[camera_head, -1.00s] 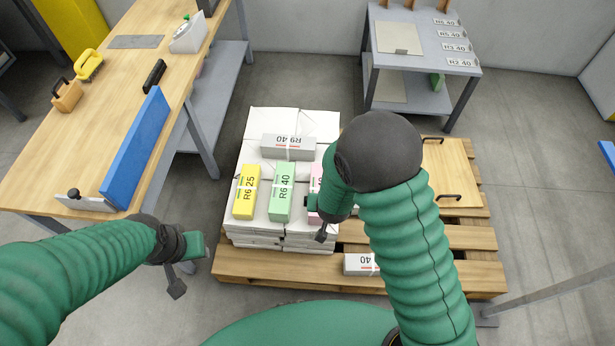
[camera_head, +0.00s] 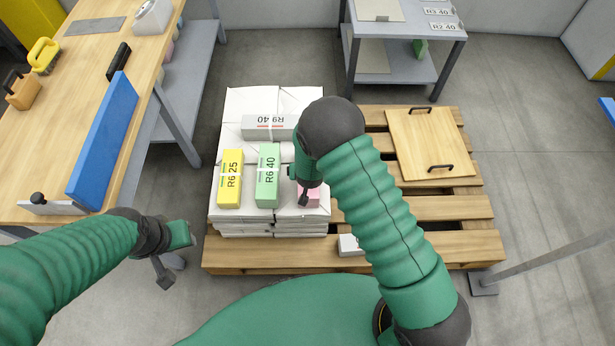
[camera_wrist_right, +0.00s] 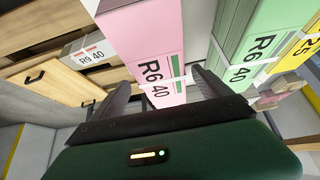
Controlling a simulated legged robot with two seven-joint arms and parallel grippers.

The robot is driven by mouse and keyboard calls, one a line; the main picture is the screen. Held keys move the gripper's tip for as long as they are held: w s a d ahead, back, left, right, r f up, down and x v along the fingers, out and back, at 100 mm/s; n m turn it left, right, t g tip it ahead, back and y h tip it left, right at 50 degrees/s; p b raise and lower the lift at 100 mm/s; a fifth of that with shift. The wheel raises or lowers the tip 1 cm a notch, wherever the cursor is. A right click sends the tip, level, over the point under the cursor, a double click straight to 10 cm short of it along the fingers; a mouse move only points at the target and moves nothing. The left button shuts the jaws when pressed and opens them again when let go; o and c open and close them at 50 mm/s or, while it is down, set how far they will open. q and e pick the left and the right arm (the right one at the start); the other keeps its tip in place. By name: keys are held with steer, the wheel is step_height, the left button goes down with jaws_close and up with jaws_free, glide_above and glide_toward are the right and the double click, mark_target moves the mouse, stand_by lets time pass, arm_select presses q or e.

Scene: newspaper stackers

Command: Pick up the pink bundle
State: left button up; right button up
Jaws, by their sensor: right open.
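The pink bundle, marked R6 40, lies on the white paper stack (camera_head: 230,130); in the head view my right arm hides most of it, with its near end (camera_head: 313,198) showing. In the right wrist view the pink bundle (camera_wrist_right: 145,40) is large and close. My right gripper (camera_head: 305,193) is at the bundle. In the wrist view its open fingers (camera_wrist_right: 160,82) lie to either side of the bundle's near end; I cannot tell whether they touch it. My left gripper (camera_head: 176,255) hangs left of the pallet, away from the bundles; its jaw opening is unclear.
A green bundle (camera_head: 268,178) and a yellow bundle (camera_head: 230,180) lie left of the pink one. A grey bundle (camera_head: 265,127) lies behind. Another white-grey bundle (camera_head: 349,245) rests on the wooden pallet (camera_head: 450,208). A workbench (camera_head: 90,140) stands left and a shelf table (camera_head: 410,45) behind.

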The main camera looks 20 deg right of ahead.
steer(key=b+x, duration=0.1)
steer(key=x, duration=0.1)
steer(key=b+x, duration=0.1)
steer(key=x, duration=0.2)
steer(key=shift+a+f, duration=0.1)
steer(key=shift+a, duration=0.1)
jaws_close()
